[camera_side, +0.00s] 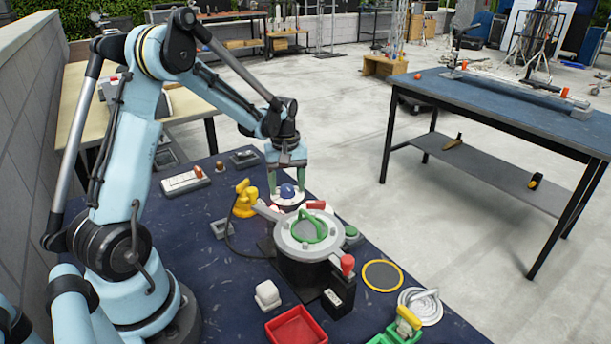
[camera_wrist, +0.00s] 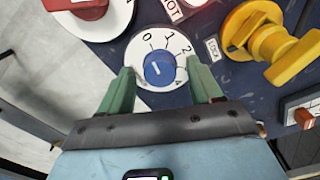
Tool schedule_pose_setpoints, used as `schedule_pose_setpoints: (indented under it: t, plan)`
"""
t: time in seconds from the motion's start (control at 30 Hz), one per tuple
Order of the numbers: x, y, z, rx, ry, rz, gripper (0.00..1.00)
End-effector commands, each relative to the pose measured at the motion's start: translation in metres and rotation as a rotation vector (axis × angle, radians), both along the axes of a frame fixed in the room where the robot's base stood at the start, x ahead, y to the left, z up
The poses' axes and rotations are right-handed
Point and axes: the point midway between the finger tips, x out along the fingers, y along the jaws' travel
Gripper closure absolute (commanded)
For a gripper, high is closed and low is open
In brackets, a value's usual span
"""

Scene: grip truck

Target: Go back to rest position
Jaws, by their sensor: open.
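My gripper (camera_side: 286,172) is above the blue knob (camera_side: 288,191) near the back edge of the blue table. In the wrist view, the two green fingers of my gripper (camera_wrist: 162,86) are apart, one on each side of the blue knob (camera_wrist: 164,68). The knob sits on a white dial with the numbers 0, 1 and 2 showing. The fingers appear clear of the knob, though the exact height gap is hard to tell.
A yellow valve (camera_side: 245,199) stands just left of the dial. A grey round vessel (camera_side: 309,236) with a green handle is in front. A red tray (camera_side: 296,327) lies at the front. A second table (camera_side: 520,110) stands at the right, across open floor.

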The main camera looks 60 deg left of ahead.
Motion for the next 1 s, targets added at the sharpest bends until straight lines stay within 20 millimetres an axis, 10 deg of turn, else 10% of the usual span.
schedule_pose_setpoints:
  t: [1.0]
  plan:
    - [0.000, 0.000, 0.121, 0.000, 0.000, 0.004, 0.36]
